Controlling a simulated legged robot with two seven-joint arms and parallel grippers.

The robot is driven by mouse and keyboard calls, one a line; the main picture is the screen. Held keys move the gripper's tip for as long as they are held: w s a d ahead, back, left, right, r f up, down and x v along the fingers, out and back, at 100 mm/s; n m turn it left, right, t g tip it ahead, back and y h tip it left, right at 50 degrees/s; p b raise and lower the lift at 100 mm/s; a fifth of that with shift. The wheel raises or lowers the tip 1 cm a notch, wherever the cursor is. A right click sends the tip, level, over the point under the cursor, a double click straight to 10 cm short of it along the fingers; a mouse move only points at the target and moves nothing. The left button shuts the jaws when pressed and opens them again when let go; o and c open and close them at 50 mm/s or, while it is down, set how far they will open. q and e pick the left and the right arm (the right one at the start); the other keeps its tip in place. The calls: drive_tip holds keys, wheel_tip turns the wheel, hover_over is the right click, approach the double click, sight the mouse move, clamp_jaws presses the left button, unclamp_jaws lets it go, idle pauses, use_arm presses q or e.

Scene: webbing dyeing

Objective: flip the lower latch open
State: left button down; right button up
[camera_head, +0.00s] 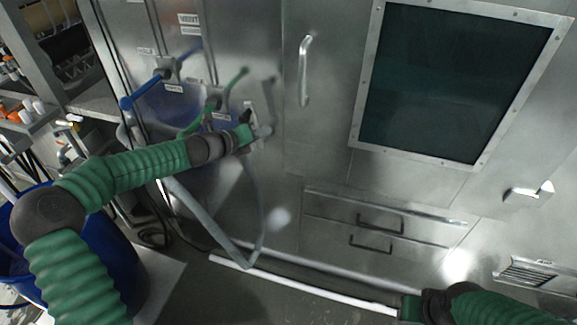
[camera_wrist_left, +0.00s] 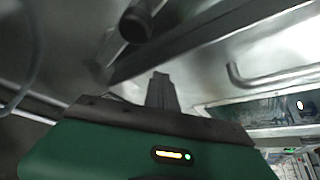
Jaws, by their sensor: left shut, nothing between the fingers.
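My left gripper (camera_head: 262,132) reaches in from the left and is at a small metal fitting (camera_head: 251,112) on the steel front, below the green lever; whether it touches it is unclear. In the left wrist view its fingers (camera_wrist_left: 160,91) are together and empty, with a dark round-ended bar (camera_wrist_left: 137,24) ahead of them. A bright metal latch (camera_head: 528,191) sits on the front at the far right, apart from both grippers. I cannot tell which fitting is the lower latch. My right gripper (camera_head: 410,307) is low at the bottom edge, its fingers unclear.
A blue lever (camera_head: 140,88) and a green lever (camera_head: 235,78) stick out at upper left. A grey hose (camera_head: 205,215) hangs below my left gripper. A vertical handle (camera_head: 304,70), dark window (camera_head: 455,80) and drawers (camera_head: 375,225) lie to the right. A blue barrel (camera_head: 110,265) stands lower left.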

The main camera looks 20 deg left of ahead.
use_arm(q)
drive_tip(key=a+n+p, duration=0.1)
drive_tip(key=a+p, duration=0.1)
drive_tip(key=a+h+p, duration=0.1)
drive_tip(key=p, duration=0.1)
drive_tip(key=a+n+h+p, duration=0.1)
drive_tip(key=a+p, duration=0.1)
drive_tip(key=p, duration=0.1)
drive_tip(key=shift+w+a+r+n+t, duration=0.1)
drive_tip(key=shift+a+r+n+t, duration=0.2)
drive_tip(key=shift+a+r, duration=0.1)
